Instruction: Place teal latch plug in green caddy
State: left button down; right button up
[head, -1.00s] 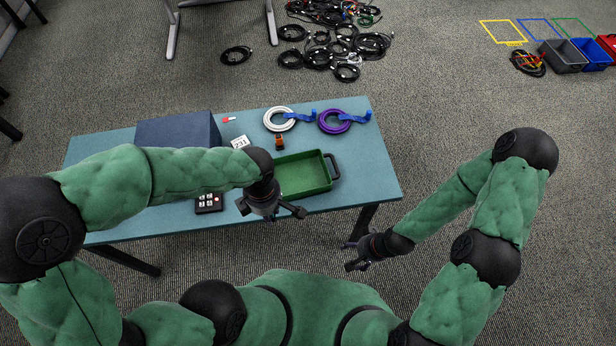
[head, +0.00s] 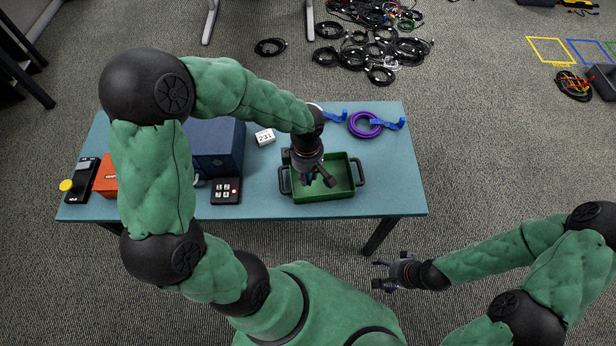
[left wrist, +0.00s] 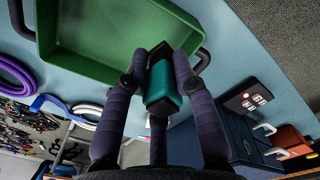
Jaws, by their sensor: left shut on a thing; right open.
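The green caddy (head: 338,192) stands on the table with a dark handle at each end. My left gripper (head: 318,180) is over the left part of the caddy in the head view. In the left wrist view my left gripper (left wrist: 158,82) is shut on the teal latch plug (left wrist: 163,85), a teal block with a black end. The green caddy (left wrist: 120,30) lies beyond the plug there. The plug is mostly hidden by the fingers in the head view. My right gripper (head: 390,272) is open and empty, off the table's front edge.
A dark blue box (head: 218,145) and a keypad (head: 226,190) are left of the caddy. An orange box (head: 105,178) is at the far left. The table's right end is clear.

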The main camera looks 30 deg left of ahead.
pick_arm(q)
jog(key=w+f, duration=0.1)
jog(key=a+f, duration=0.1)
jog(key=w+f+b, duration=0.1)
jog(key=f, duration=0.1)
jog(key=shift+w+a, duration=0.3)
jog(key=shift+w, duration=0.05)
jog(key=f, duration=0.1)
jog(key=f+b, duration=0.2)
jog(key=shift+w+a+f, duration=0.15)
jog(key=shift+w+f, duration=0.1)
jog(key=shift+f, duration=0.15)
jog(key=shift+r, duration=0.1)
jog(key=shift+f, duration=0.2)
jog(key=c, duration=1)
grip_release()
jog(key=shift+r, duration=0.2)
jog(key=shift+r+p, duration=0.3)
jog(key=shift+r, duration=0.05)
notch_tip(320, 180, up, 11)
jog(key=p, duration=0.4)
jog(key=shift+r, duration=0.15)
